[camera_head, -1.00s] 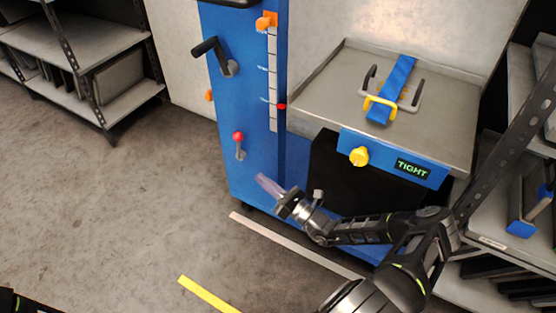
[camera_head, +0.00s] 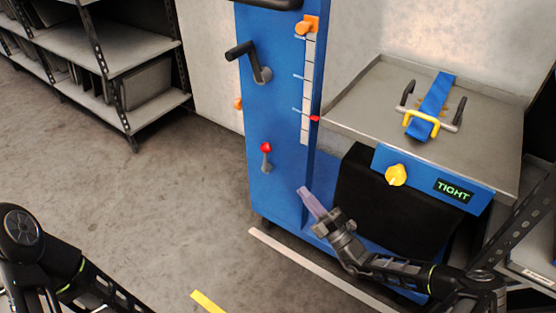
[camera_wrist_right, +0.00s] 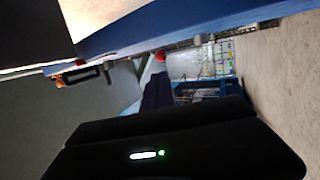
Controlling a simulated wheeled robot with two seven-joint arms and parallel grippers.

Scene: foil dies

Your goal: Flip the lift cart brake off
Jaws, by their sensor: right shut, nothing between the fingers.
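The blue lift cart (camera_head: 283,100) stands ahead, with a steel platform (camera_head: 355,105) on its right. A small lever with a red knob (camera_head: 265,148) is on the column's lower face, knob up. No label shows which control is the brake. My right gripper (camera_head: 305,192) is shut and empty, below and right of this lever, apart from it, by the column's lower right edge. In the right wrist view, the fingers (camera_wrist_right: 157,90) point ahead, and a red knob (camera_wrist_right: 160,55) shows just past their tips. My left arm enters at lower left; its gripper is out of view.
A black crank handle (camera_head: 250,62) and an orange knob (camera_head: 307,26) are higher on the column. A yellow knob (camera_head: 396,176) and a "TIGHT" display (camera_head: 454,190) are on the platform's front. Shelves (camera_head: 110,50) stand at left. Floor left of the cart is clear.

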